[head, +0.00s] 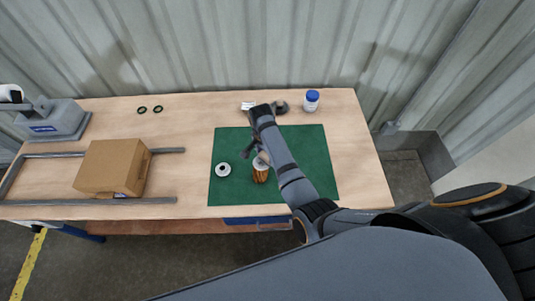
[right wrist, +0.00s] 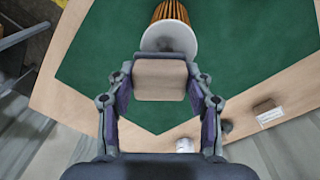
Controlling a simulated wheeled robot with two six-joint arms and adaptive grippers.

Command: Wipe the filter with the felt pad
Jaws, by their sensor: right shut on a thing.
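The filter (head: 261,175) has orange-brown pleats and a white end cap and stands upright on the green mat (head: 315,180). In the right wrist view the filter (right wrist: 168,35) shows at the top, cap toward my gripper. My right gripper (head: 259,154) is just above and behind it. It is shut on a beige block, the felt pad (right wrist: 160,80), held between its two fingers. The pad's edge overlaps the cap's edge in the right wrist view; I cannot tell whether they touch. My left gripper is not in view.
A small white round part (head: 223,170) lies left of the filter. The mat's right side is clear.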

